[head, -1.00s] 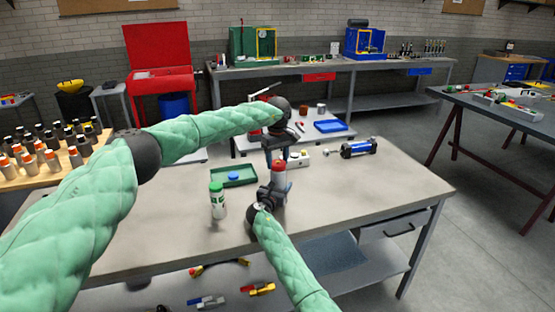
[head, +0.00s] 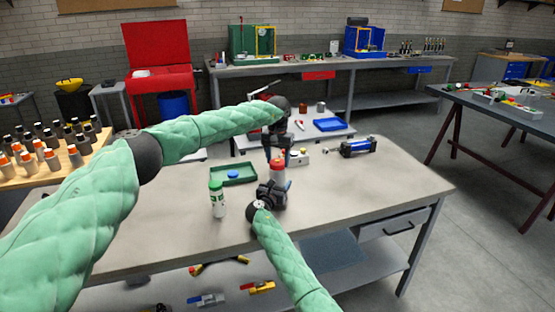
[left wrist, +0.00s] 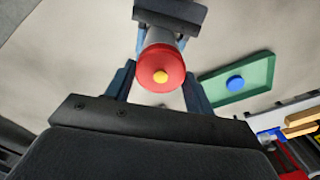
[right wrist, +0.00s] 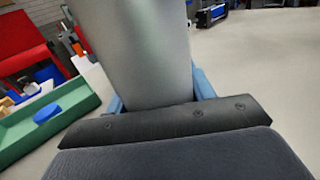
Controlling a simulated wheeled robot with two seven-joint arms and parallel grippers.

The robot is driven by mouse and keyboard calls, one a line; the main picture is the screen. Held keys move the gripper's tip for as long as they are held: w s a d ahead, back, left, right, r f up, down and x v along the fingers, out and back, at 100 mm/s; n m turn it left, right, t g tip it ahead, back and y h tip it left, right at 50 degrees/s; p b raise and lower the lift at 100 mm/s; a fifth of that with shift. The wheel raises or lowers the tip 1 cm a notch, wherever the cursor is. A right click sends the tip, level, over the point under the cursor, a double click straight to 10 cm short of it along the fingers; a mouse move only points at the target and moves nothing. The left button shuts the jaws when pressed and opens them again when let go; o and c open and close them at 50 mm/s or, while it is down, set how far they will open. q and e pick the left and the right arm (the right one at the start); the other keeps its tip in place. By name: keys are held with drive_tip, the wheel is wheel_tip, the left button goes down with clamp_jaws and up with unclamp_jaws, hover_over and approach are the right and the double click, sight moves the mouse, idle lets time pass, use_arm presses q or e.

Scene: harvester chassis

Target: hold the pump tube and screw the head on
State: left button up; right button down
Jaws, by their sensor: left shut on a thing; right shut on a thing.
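The pump tube is a grey cylinder standing upright above the bench, large in the right wrist view (right wrist: 135,50). My right gripper (head: 270,192) is shut on it near the bench's front. The pump head is a red cap (head: 277,164) at the tube's top; in the left wrist view its red face (left wrist: 160,78) has a yellow centre. My left gripper (head: 279,152) comes from above and is shut on the head, one finger on each side. The head looks in line with the tube, but the joint between them is hidden.
A green tray (head: 218,180) with a blue disc (head: 233,174) lies left of the tube. A white bottle with a green cap (head: 217,198) stands nearer the front. A blue cylindrical device (head: 357,147) lies at the right. The bench's right side (head: 380,185) is clear.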

use_arm(q)
drive_tip(key=shift+m, duration=1)
drive_tip(key=o, duration=1)
drive_tip(key=shift+r, duration=0.15)
drive_tip(key=shift+r, duration=2.15)
drive_tip(key=shift+f, duration=0.1)
drive_tip(key=shift+c, duration=0.3)
